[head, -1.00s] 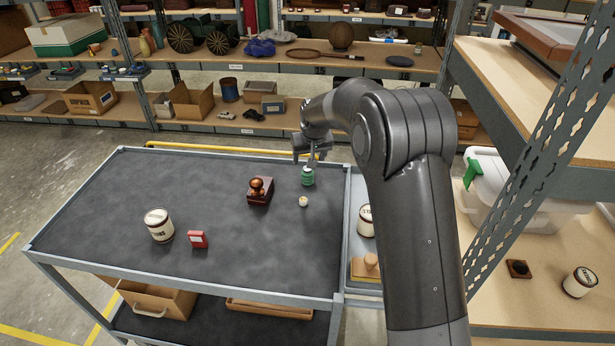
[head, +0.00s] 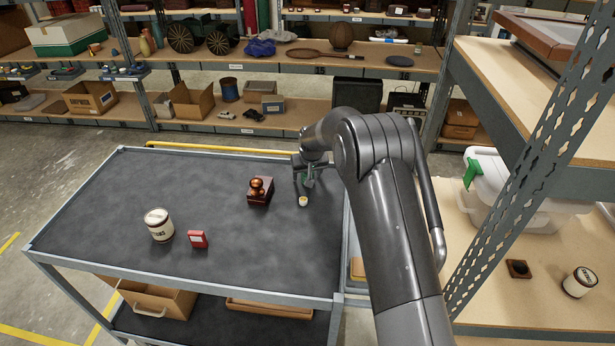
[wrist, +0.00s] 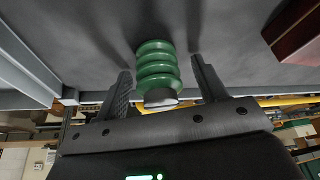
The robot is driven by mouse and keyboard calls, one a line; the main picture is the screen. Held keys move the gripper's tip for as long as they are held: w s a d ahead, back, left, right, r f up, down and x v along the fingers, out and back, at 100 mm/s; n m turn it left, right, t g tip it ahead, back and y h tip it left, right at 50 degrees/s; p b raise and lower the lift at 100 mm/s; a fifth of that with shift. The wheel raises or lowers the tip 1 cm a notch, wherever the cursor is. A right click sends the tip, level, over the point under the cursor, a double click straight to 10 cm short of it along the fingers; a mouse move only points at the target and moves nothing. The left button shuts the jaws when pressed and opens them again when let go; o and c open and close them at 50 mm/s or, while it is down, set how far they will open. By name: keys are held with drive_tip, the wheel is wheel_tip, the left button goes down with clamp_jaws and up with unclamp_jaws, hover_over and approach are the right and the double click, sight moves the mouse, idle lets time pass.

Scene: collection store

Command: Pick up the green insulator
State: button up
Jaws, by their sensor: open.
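The green insulator (wrist: 157,66) is ribbed with a pale metal end and stands on the dark top of the cart (head: 110,210). In the wrist view it lies between the two fingers of my gripper (wrist: 162,88), with a gap on each side. The gripper is open and does not hold it. In the head view my gripper (head: 307,182) is low over the right part of the cart top. There the insulator is mostly hidden by the gripper.
A dark red stamp-like block (head: 260,192) stands left of my gripper. A small pale round item (head: 303,201) lies just in front of it. A white tin (head: 159,225) and a red box (head: 198,239) are farther left. The metal shelf post (head: 515,160) rises at right.

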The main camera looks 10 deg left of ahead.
drive_tip(key=shift+c, duration=0.4)
drive_tip(key=c, duration=1.1)
drive_tip(key=shift+o, duration=0.2)
